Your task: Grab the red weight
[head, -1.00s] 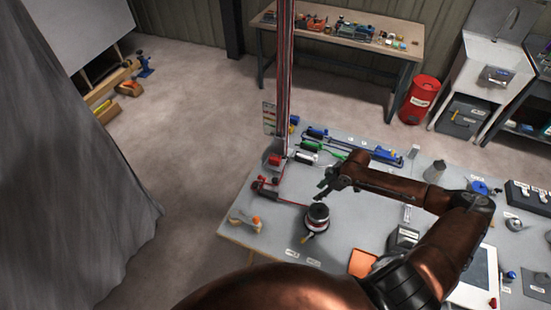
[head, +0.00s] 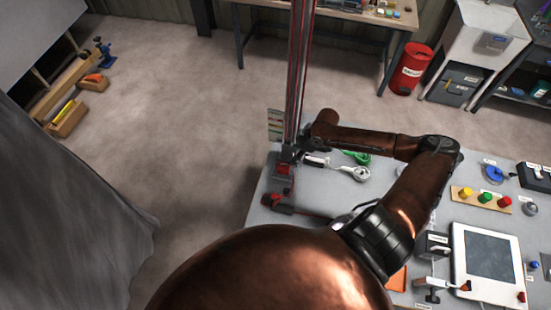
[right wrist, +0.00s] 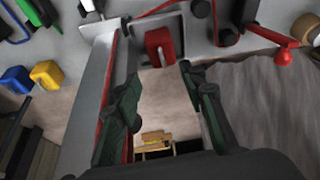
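The red weight seems to be the small red block (head: 285,169) at the foot of the tall red-edged column in the head view. In the right wrist view the red block (right wrist: 158,44) shows a pale slot and sits against a grey plate. My right gripper (right wrist: 160,77) is open there, its two dark fingers apart with the block beyond the tips, roughly between them. Nothing is held. In the head view my right gripper (head: 292,154) is small and dark beside the column, partly hard to make out. My left gripper is not in view.
The tall column (head: 299,80) rises close to my right gripper. The grey table (head: 400,222) holds a green clamp (head: 357,156), a button board (head: 481,201) and a white-framed panel (head: 489,253). Open floor lies left of the table.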

